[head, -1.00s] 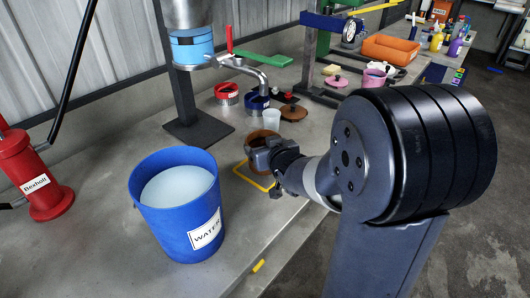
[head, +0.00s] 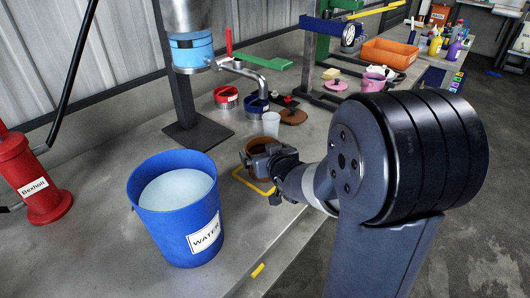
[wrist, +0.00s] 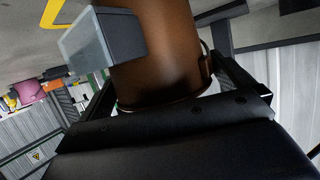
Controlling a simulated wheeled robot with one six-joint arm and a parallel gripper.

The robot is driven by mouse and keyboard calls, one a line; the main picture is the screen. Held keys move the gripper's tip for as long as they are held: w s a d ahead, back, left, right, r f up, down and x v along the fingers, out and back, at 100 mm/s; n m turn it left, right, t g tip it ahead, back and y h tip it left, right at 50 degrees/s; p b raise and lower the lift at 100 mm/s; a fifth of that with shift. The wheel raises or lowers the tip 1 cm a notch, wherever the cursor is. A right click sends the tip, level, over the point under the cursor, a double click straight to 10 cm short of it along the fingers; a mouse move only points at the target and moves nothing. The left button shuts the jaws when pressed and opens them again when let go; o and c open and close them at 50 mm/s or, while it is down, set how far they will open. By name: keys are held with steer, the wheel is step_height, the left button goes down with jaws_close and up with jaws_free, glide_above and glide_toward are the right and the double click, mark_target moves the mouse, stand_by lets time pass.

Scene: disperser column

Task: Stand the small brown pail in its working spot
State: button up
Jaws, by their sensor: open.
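The small brown pail (head: 264,143) stands upright on the grey bench, at a yellow outline (head: 240,179) painted on the bench top. My gripper and arm hide much of it, so I cannot tell whether it is wholly inside the outline. My gripper (head: 260,160) is open, low at the pail's near side. In the wrist view the pail (wrist: 165,50) fills the space between the open fingers (wrist: 160,45). I cannot tell whether either finger touches it. Part of the yellow outline (wrist: 52,12) shows at the top left there.
A large blue WATER bucket (head: 150,225) stands to the left, near the gripper. Behind are a white cup (head: 271,124), a brown lid (head: 293,117), red (head: 226,97) and blue (head: 256,106) pots, and a column stand (head: 186,90). The bench's front edge is close to the gripper.

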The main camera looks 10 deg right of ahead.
steer(key=p+v, duration=0.2)
steer(key=v, duration=1)
steer(key=shift+p, duration=0.4)
steer(key=shift+r, duration=0.15)
steer(key=b+x, duration=0.2)
steer(key=x, duration=1)
steer(key=shift+b, duration=0.4)
steer(key=shift+f, duration=0.35)
steer(key=shift+r, duration=0.35)
steer(key=shift+f, duration=0.1)
